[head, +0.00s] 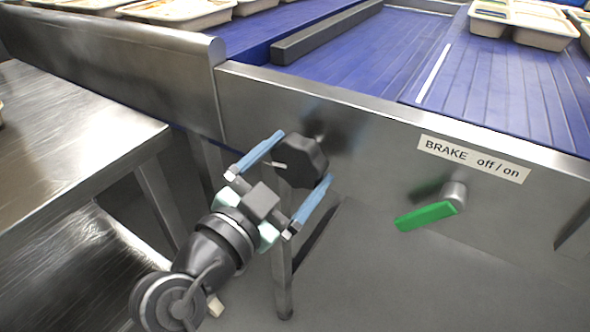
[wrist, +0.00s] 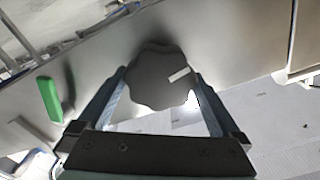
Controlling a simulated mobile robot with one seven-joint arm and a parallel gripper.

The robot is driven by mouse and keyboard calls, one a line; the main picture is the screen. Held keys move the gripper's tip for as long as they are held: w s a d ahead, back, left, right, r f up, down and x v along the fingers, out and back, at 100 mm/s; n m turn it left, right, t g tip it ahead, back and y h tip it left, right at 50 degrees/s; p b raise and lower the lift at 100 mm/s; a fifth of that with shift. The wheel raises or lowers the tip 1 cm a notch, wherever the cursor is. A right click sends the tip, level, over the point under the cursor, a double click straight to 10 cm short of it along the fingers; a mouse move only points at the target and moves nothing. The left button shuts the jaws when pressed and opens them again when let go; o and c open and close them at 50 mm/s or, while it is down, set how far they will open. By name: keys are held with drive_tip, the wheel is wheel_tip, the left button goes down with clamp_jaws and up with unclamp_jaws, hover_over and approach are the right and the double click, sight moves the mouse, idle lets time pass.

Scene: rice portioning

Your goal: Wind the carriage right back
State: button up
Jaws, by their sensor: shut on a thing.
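A black lobed knob (head: 301,160) with a white pointer mark sits on the steel front panel of the conveyor. My gripper (head: 305,155) has its two blue fingers on opposite sides of the knob and is shut on it. In the wrist view the knob (wrist: 158,82) lies between the fingers, with its white mark toward the right. A green brake lever (head: 426,215) is on the same panel to the right, pointing left and slightly down; it also shows in the wrist view (wrist: 49,99). I cannot tell which part is the carriage.
A label (head: 474,158) above the lever reads "BRAKE off / on". Blue belts (head: 490,75) run behind the panel, with a dark grey bar (head: 325,33) between them and filled trays (head: 522,24) at the back. A steel table (head: 70,135) stands at the left.

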drive_tip(key=shift+f+m+b, duration=0.45)
drive_tip(key=shift+m+b, duration=0.45)
drive_tip(key=shift+b, duration=0.4)
drive_tip(key=shift+r+b, duration=0.1)
drive_tip(key=shift+b, duration=0.2)
drive_tip(key=shift+r+m, duration=0.1)
drive_tip(key=shift+m, duration=0.2)
drive_tip(key=shift+a+m+b, duration=0.1)
drive_tip(key=shift+m+b, duration=0.2)
drive_tip(key=shift+b, duration=0.35)
drive_tip(key=m+b, duration=0.1)
drive_tip(key=b, duration=0.1)
drive_tip(key=shift+m+b, duration=0.35)
drive_tip(key=shift+m, duration=0.05)
drive_tip(key=shift+m+b, duration=0.3)
drive_tip(key=shift+m, duration=0.1)
